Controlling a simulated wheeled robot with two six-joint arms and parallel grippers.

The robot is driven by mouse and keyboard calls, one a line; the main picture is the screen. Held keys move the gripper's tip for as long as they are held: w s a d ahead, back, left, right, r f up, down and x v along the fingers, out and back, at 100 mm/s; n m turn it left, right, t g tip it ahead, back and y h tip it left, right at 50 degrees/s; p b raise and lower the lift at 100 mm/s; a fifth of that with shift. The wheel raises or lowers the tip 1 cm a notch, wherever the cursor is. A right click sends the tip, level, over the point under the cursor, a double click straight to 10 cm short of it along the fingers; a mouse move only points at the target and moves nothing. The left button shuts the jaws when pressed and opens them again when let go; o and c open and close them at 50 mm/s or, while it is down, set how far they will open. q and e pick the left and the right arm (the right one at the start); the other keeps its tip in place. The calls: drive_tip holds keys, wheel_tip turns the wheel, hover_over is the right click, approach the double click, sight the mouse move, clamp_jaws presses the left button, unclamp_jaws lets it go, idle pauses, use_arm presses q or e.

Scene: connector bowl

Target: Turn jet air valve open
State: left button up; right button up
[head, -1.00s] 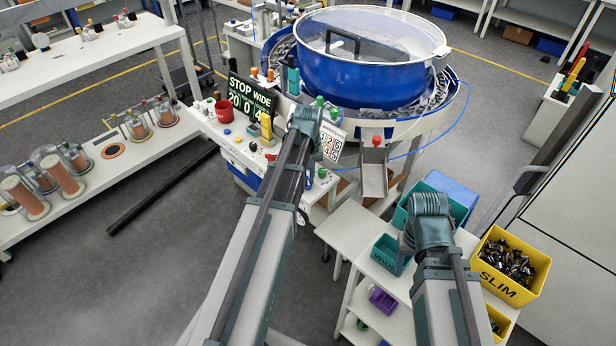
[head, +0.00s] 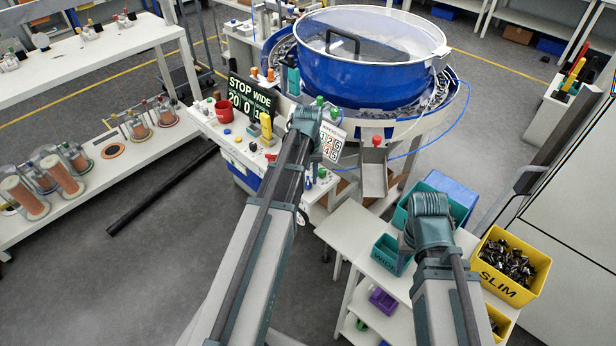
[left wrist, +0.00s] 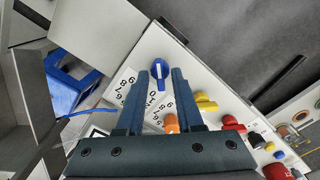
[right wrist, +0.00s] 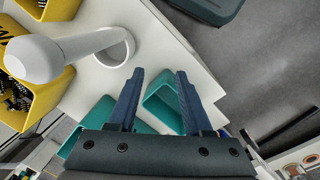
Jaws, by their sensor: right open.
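A blue knob (left wrist: 160,70) with a pale stripe on its handle sits on the white panel (left wrist: 140,45) of the feeder station; I take it for the jet air valve. My left gripper (left wrist: 161,76) is open, its two fingertips on either side of this knob. A gap shows on both sides, and I cannot tell its height above the panel. My right gripper (right wrist: 160,73) is open and empty over the white side table (right wrist: 205,65) near teal bins.
Orange, yellow and red controls (left wrist: 206,103) stand close to the left fingers. Number cards (left wrist: 125,85) lie beside the knob. The blue bowl feeder (head: 360,60) stands behind the panel. A yellow SLIM bin (head: 510,265) is at the right.

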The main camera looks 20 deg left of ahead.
sight(308, 181)
use_arm(q)
drive_tip(key=shift+r, duration=0.15)
use_arm(e)
drive_tip(key=shift+r, duration=0.15)
use_arm(q)
wheel_tip(308, 181, up, 14)
drive_tip(key=p, duration=1.4)
drive_tip(key=shift+f, duration=0.2)
use_arm(e)
wheel_tip(308, 181, up, 14)
drive_tip(key=shift+f, duration=0.2)
use_arm(q)
drive_tip(key=shift+f, duration=0.1)
drive_tip(key=s+d+f+m+b, duration=0.1)
drive_tip(key=s+d+m, duration=0.2)
drive_tip(key=s+d, duration=0.2)
drive_tip(key=s+d+f+m+b, duration=0.2)
drive_tip(key=s+d, duration=0.4)
drive_tip(key=d, duration=0.4)
drive_tip(key=s+d+f+m+y+b, duration=0.1)
drive_tip(key=s+d+f+m+b, duration=0.1)
drive_tip(key=s+d, duration=0.4)
drive_tip(key=shift+d+m, duration=0.85)
drive_tip(key=shift+m, duration=0.05)
use_arm(e)
wheel_tip(308, 181, down, 5)
drive_tip(key=shift+f, duration=0.2)
